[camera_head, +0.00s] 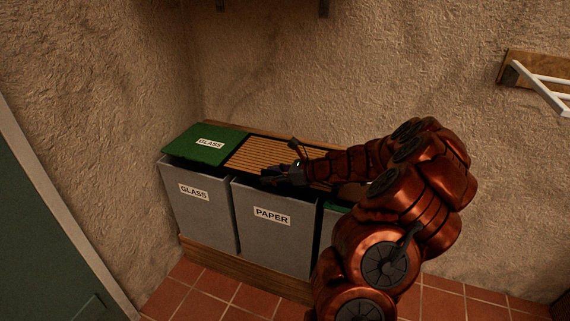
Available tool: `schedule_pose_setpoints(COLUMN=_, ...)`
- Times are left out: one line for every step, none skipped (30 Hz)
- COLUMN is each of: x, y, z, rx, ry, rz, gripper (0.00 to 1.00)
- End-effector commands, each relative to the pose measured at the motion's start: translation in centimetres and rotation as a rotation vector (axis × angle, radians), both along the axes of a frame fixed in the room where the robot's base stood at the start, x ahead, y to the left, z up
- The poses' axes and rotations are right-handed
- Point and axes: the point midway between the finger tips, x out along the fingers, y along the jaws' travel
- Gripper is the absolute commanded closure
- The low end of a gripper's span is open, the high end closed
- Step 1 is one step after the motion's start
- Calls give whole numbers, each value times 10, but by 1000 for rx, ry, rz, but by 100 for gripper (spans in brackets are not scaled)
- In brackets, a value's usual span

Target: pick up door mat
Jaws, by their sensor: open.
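A light-brown ribbed piece that looks like the door mat (256,152) lies flat on top of the bin unit, over the paper bin and beside the green glass lid. My gripper (279,164) is open at the right front part of the mat, reached in from the right. The gripper and forearm hide some of the mat's right side. I cannot tell whether the fingers touch the mat or hover just above it.
A grey glass bin (197,208) with a green lid (206,146) and a grey paper bin (268,226) stand in a wooden unit against the wall. A green door (45,235) is at the left. A white rack (541,86) hangs at the upper right. Tiled floor (222,296) shows in front.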

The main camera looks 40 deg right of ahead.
Motion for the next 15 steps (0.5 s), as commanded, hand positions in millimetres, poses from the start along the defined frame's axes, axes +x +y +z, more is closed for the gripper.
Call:
schedule_pose_setpoints(x=0, y=0, z=0, rx=0, ry=0, rz=0, gripper=54)
schedule_pose_setpoints(x=0, y=0, z=0, rx=0, ry=0, rz=0, gripper=54)
schedule_pose_setpoints(x=0, y=0, z=0, rx=0, ry=0, rz=0, gripper=54)
schedule_pose_setpoints(x=0, y=0, z=0, rx=0, ry=0, rz=0, gripper=55)
schedule_pose_setpoints(x=0, y=0, z=0, rx=0, ry=0, rz=0, gripper=58)
schedule_pose_setpoints(x=0, y=0, z=0, rx=0, ry=0, rz=0, gripper=62)
schedule_pose_setpoints(x=0, y=0, z=0, rx=0, ry=0, rz=0, gripper=66)
schedule_pose_setpoints(x=0, y=0, z=0, rx=0, ry=0, rz=0, gripper=69)
schedule_pose_setpoints(x=0, y=0, z=0, rx=0, ry=0, rz=0, gripper=73)
schedule_pose_setpoints(x=0, y=0, z=0, rx=0, ry=0, rz=0, gripper=76)
schedule_pose_setpoints(x=0, y=0, z=0, rx=0, ry=0, rz=0, gripper=79)
schedule_pose_setpoints(x=0, y=0, z=0, rx=0, ry=0, rz=0, gripper=83)
schedule_pose_setpoints(x=0, y=0, z=0, rx=0, ry=0, rz=0, gripper=86)
schedule_pose_setpoints(x=0, y=0, z=0, rx=0, ry=0, rz=0, gripper=90)
schedule_pose_setpoints(x=0, y=0, z=0, rx=0, ry=0, rz=0, gripper=94)
